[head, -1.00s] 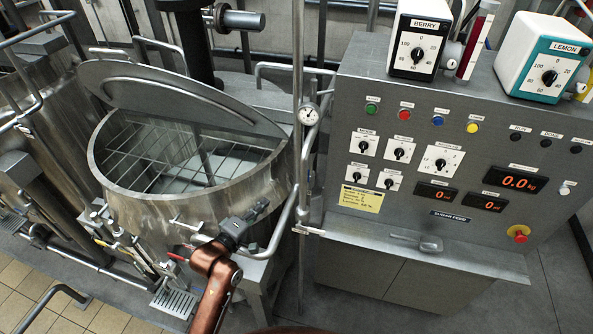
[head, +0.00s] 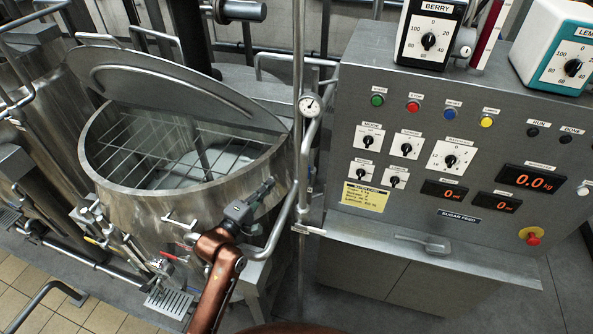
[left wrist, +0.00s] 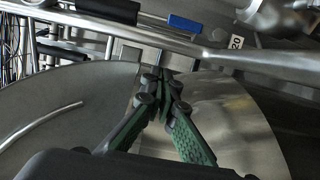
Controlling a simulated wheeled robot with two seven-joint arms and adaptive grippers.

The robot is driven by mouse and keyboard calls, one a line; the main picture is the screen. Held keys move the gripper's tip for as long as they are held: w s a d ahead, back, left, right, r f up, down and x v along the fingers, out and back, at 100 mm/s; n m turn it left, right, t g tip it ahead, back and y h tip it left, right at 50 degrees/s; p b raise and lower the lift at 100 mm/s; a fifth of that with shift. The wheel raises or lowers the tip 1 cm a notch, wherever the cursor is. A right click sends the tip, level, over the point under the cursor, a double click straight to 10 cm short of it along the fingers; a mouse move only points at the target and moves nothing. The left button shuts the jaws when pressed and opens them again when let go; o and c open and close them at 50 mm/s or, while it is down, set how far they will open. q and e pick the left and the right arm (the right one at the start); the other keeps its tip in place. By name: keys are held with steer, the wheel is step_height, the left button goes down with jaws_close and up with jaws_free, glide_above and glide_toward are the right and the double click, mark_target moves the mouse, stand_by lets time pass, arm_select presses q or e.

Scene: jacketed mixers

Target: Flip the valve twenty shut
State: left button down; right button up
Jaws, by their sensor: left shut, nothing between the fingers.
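A tag reading 20 (left wrist: 236,41) shows in the left wrist view, beside a shiny metal pipe. A blue handle (left wrist: 185,23) lies left of the tag, lengthwise across the picture; I cannot tell for certain that it belongs to valve twenty. My left gripper (left wrist: 163,78) has its green-padded fingers together and empty, with the tips below the blue handle in the picture and apart from it. In the head view, my left gripper (head: 267,188) is in front of the steel mixer's right side. I cannot make out the 20 tag there. My right gripper is out of view.
The open mixer (head: 125,205) has a raised lid (head: 170,85) and a grid inside. A vertical pipe with a gauge (head: 309,106) stands close to the right of my left gripper. The control panel (head: 330,150) is further right. Small valves (head: 168,256) sit at the mixer's lower left.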

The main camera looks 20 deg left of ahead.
arm_select(q)
steer(key=w+d+p, duration=0.1)
steer(key=w+d, duration=0.1)
steer(key=w, duration=0.1)
steer(key=w+d+p, duration=0.1)
steer(key=w+d, duration=0.1)
steer(key=w, duration=0.1)
steer(key=w+d+p, duration=0.1)
steer(key=w, duration=0.2)
steer(key=shift+w+d, duration=0.35)
steer(key=shift+d, duration=0.6)
steer(key=shift+f, duration=0.1)
